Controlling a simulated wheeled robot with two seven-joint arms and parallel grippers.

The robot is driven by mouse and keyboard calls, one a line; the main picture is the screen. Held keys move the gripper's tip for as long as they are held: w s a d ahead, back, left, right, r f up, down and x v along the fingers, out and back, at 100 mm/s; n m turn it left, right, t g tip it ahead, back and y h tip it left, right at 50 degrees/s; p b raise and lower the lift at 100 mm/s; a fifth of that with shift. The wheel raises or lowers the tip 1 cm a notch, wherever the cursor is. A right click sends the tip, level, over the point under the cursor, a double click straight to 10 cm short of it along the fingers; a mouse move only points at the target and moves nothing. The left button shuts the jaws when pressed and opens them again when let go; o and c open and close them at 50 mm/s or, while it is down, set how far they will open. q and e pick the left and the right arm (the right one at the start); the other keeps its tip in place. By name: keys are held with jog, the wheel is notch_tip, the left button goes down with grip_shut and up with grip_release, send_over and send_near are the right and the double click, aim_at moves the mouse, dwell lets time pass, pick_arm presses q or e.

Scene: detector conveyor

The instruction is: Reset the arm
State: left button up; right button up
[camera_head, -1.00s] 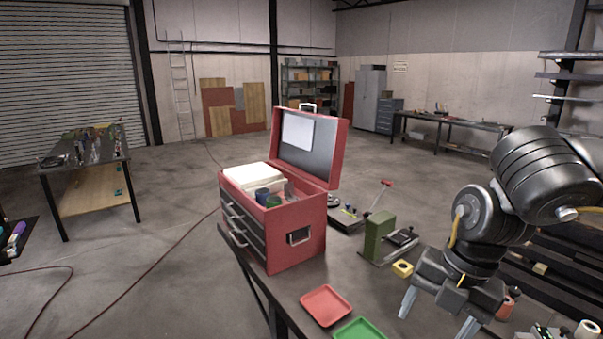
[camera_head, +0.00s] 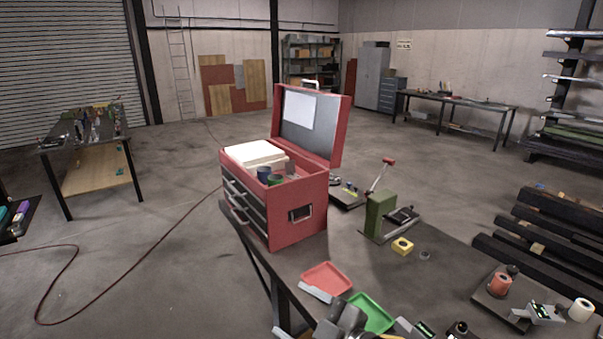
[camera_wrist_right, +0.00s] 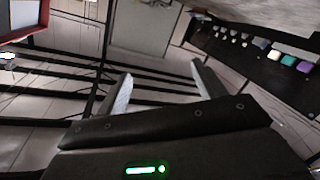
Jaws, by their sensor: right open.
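My right gripper (camera_head: 295,309) is at the bottom edge of the head view, beside the table's front left edge and the red tray (camera_head: 326,277). One pale finger overlaps the red tray's near edge in the picture; I cannot tell whether they touch. In the right wrist view the two fingers of the right gripper (camera_wrist_right: 160,82) stand apart with nothing between them. Most of the right arm is out of the head view. My left gripper does not show.
A red toolbox (camera_head: 293,227) with its lid up stands at the table's left. A green tray (camera_head: 372,312), a green block-shaped stand (camera_head: 379,213) and a yellow block (camera_head: 402,246) sit on the dark table (camera_head: 440,275). The floor (camera_head: 150,270) at left is mostly clear.

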jog(key=s+d+f+m+h, duration=0.3)
jog(key=d+f+m+h, duration=0.55)
jog(key=d+f, duration=0.5)
jog(key=s+d+f+m+g+h, duration=0.2)
jog(key=s+d+f+m+g, duration=0.15)
jog(key=s+d+f, duration=0.45)
jog(key=s+d+f+m+g+h, duration=0.2)
jog(key=s+d+f+g, duration=0.3)
jog(key=s, duration=0.5)
jog(key=s+a+f+b+x, duration=0.1)
jog(key=s+b+x, duration=0.25)
jog(key=x, duration=0.85)
jog(key=s+b+x, duration=0.2)
jog(key=b+x, duration=0.2)
jog(key=x, duration=0.9)
jog(key=s+a+f+b+x, duration=0.1)
jog(key=s+b+x, duration=0.25)
jog(key=x, duration=0.85)
jog(key=s+d+f+g+b, duration=0.1)
jog(key=s+f+b, duration=0.4)
jog(key=f, duration=0.8)
jog(key=s+d+f+b, duration=0.2)
jog(key=s+f+b, duration=0.4)
jog(key=s+f, duration=0.5)
notch_tip(320, 180, down, 3)
jog(key=shift+s+f+g, duration=0.1)
jog(key=shift+s+g, duration=0.15)
jog(key=shift+g, duration=0.1)
